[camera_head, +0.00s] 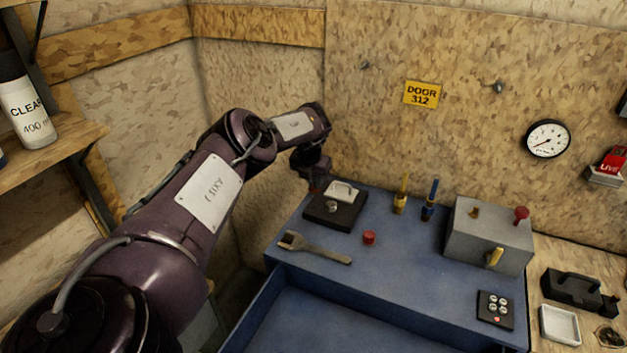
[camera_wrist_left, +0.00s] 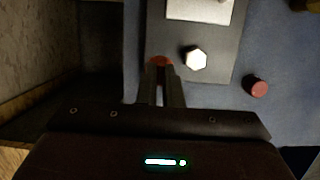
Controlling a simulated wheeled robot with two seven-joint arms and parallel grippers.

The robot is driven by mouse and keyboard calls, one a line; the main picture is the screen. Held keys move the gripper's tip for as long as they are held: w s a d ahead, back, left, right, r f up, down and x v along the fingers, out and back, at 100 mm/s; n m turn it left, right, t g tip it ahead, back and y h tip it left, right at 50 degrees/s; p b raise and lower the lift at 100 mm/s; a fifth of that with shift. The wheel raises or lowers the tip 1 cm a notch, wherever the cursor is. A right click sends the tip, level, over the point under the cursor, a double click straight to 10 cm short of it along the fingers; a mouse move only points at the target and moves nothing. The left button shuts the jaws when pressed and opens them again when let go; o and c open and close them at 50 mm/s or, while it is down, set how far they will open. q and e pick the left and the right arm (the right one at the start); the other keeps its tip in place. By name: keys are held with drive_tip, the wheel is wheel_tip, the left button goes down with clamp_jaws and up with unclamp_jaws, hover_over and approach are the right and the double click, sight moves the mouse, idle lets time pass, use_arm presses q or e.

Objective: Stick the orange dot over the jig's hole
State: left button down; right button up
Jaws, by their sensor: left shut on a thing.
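My left gripper (camera_head: 314,186) is over the left edge of a dark plate (camera_head: 322,215) that looks like the jig, at the back left of the blue bench top. In the left wrist view its two fingers (camera_wrist_left: 161,70) are close together, shut on a small orange piece (camera_wrist_left: 160,60) that looks like the orange dot. The jig's plate (camera_wrist_left: 220,65) carries a pale block (camera_wrist_left: 200,8) and a light hexagonal knob (camera_wrist_left: 195,58), just right of the fingertips. I cannot see the hole. I cannot tell whether the dot touches the plate. My right gripper is not in view.
A red cap (camera_head: 369,237) and a wrench (camera_head: 314,248) lie in front of the jig. Yellow (camera_head: 402,195) and blue (camera_head: 430,200) handled tools stand to its right, then a grey box (camera_head: 485,240) with levers. An open drawer (camera_head: 350,318) is below.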

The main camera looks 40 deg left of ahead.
sight(313, 190)
use_arm(q)
wheel_tip(313, 190, down, 6)
drive_tip(key=b, duration=0.4)
drive_tip(key=shift+r, duration=0.1)
drive_tip(key=shift+f, duration=0.4)
idle(0.3)
idle(0.6)
drive_tip(key=shift+f+b, duration=0.4)
idle(0.3)
drive_tip(key=c, duration=1.5)
unclamp_jaws()
drive_tip(key=shift+r, duration=0.1)
